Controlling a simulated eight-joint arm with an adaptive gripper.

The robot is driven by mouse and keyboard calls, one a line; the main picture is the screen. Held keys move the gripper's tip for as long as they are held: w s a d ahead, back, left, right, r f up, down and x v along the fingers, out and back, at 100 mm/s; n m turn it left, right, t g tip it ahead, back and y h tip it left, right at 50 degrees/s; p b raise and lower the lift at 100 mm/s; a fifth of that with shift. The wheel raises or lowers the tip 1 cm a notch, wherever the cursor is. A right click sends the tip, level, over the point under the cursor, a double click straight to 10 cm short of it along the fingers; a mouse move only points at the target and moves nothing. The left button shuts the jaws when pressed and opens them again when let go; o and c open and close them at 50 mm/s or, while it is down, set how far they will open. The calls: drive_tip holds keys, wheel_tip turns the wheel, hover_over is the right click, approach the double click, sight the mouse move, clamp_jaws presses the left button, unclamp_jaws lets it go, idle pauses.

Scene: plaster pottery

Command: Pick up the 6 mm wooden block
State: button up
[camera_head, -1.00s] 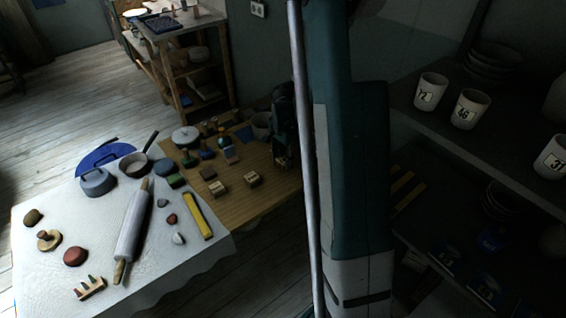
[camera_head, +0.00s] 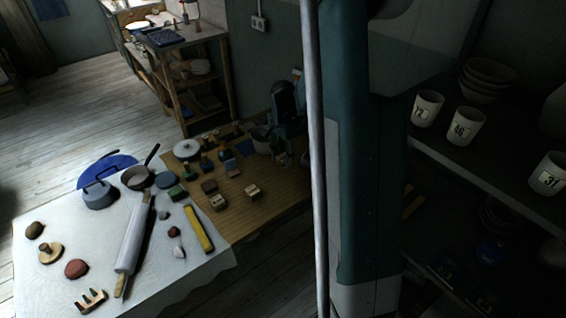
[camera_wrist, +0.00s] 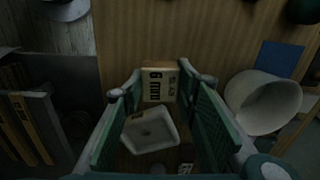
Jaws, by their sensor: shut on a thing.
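The wooden block (camera_wrist: 159,84) is light brown, with dark marks reading like a "6" and "mm" turned sideways on its face. In the wrist view it sits between the fingertips of my gripper (camera_wrist: 163,78), which is shut on it. In the head view my gripper (camera_head: 288,108) is dark teal, at the back right of the wooden board, partly beside the arm column. The block is too small and dark to make out there. Two other marked wooden blocks (camera_head: 253,193) and (camera_head: 217,202) lie on the board in front.
A white bowl (camera_wrist: 262,102) stands close to the right finger in the wrist view, with a blue piece (camera_wrist: 281,58) behind it. A white-clothed table (camera_head: 60,215) with a rolling pin (camera_head: 134,238) is to the left. Mugs (camera_head: 466,127) stand on a right-hand shelf.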

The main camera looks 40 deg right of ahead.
drive_tip(key=shift+r, duration=0.4)
drive_tip(key=shift+w, duration=0.1)
idle(0.3)
